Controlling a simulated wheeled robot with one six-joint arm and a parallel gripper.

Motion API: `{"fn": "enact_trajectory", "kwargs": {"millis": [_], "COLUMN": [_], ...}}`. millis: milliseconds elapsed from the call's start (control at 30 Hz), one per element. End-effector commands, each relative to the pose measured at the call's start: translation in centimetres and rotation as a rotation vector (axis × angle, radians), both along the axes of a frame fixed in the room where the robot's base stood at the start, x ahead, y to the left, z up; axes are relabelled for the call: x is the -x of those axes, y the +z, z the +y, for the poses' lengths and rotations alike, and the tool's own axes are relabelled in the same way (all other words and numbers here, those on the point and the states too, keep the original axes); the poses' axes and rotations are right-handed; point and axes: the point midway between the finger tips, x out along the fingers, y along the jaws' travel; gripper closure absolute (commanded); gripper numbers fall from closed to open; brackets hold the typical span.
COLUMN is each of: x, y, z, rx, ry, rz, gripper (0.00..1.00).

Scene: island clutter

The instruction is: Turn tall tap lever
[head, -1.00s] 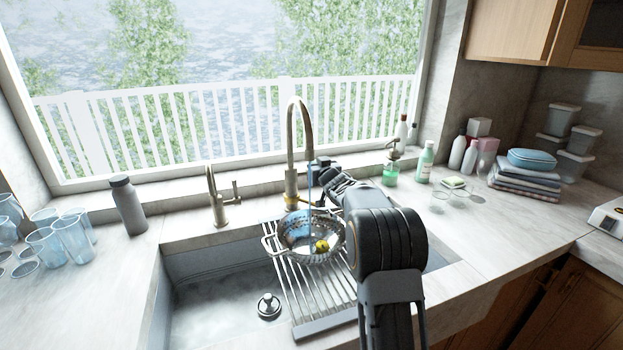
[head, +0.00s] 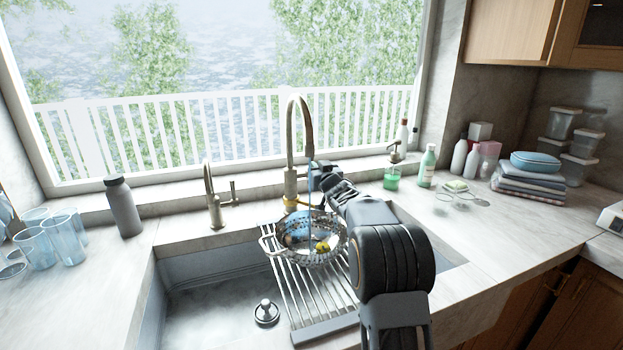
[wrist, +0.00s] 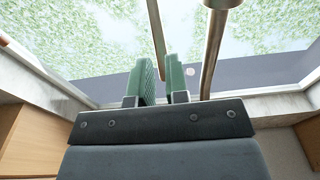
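The tall tap (head: 292,150) stands behind the sink, its curved metal spout rising in front of the window. In the wrist view, my gripper's two green ribbed fingers (wrist: 161,72) stand a little apart. A thin brass-coloured bar (wrist: 156,35) runs down to the gap between them; I cannot tell whether they touch it. A thick metal tube (wrist: 214,50) passes just right.
A metal colander (head: 307,238) with a yellow item rests on the drying rack (head: 305,300) over the sink. A shorter tap (head: 214,198) and a grey bottle (head: 123,207) stand left. A soap dispenser (head: 391,178) and a green bottle (head: 427,165) stand right.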

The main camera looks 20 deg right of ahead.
Motion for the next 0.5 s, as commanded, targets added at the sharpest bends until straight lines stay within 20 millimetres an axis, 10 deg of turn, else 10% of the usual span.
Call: {"fn": "enact_trajectory", "kwargs": {"millis": [500], "x": [0.39], "y": [-0.49], "z": [-0.01], "rx": [0.0], "ry": [0.0], "rz": [-0.069], "gripper": [0.85]}}
